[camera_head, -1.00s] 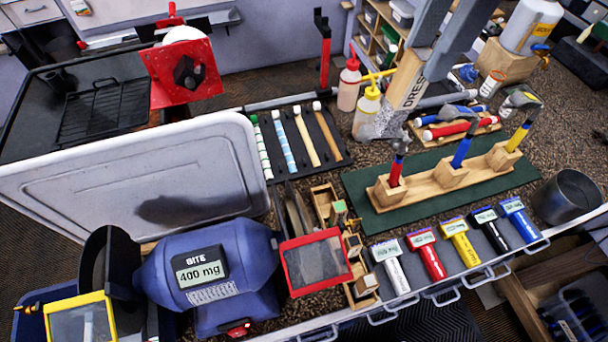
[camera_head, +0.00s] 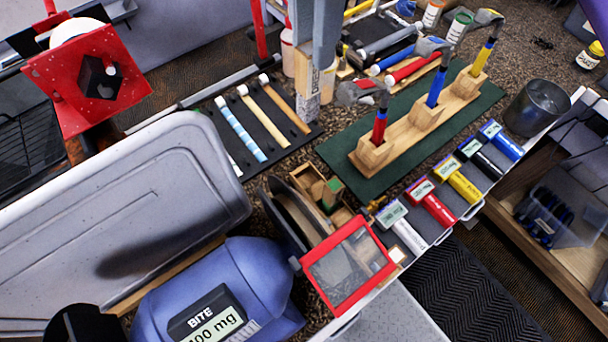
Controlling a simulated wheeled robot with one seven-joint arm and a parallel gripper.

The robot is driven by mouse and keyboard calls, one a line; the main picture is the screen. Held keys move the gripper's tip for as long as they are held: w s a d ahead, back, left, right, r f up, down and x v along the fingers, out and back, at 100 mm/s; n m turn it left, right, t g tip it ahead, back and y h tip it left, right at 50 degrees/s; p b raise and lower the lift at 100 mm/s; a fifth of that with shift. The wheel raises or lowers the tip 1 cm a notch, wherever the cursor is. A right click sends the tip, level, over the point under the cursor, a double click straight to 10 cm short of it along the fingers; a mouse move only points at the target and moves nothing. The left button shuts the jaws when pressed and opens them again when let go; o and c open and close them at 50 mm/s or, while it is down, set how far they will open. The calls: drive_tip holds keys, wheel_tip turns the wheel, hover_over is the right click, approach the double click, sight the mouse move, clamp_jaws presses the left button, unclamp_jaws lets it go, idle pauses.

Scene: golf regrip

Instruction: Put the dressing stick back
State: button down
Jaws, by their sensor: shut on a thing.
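The dressing stick (camera_head: 308,88) is an upright, pale, speckled block hanging below my gripper (camera_head: 324,50). Its upper end is hidden by the grey jaws, which are shut on it. It shows over the bench behind the black mat of sticks, and I cannot tell its height above the surface. The blue bench grinder (camera_head: 222,285), with a "BITE" display, is at the lower left. A small wooden holder with compartments (camera_head: 302,180) stands beside the grinder, partly hidden by the red-framed shield (camera_head: 347,268).
A green mat (camera_head: 345,168) bears a wooden block with several upright tools. Several coloured tools lie along the front edge, near a metal cup (camera_head: 537,108). A grey lid-like panel (camera_head: 120,215) stands at left.

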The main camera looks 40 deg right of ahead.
sight(310, 103)
wheel_tip(310, 103, down, 2)
drive_tip(key=shift+f+b, duration=0.25)
drive_tip(key=shift+b, duration=0.2)
wheel_tip(310, 103, down, 20)
drive_tip(key=c, duration=1.2)
unclamp_jaws()
drive_tip(key=shift+r, duration=0.1)
wheel_tip(310, 103, up, 12)
drive_tip(key=shift+f, duration=0.2)
drive_tip(key=shift+r, duration=0.2)
drive_tip(key=shift+a, duration=0.15)
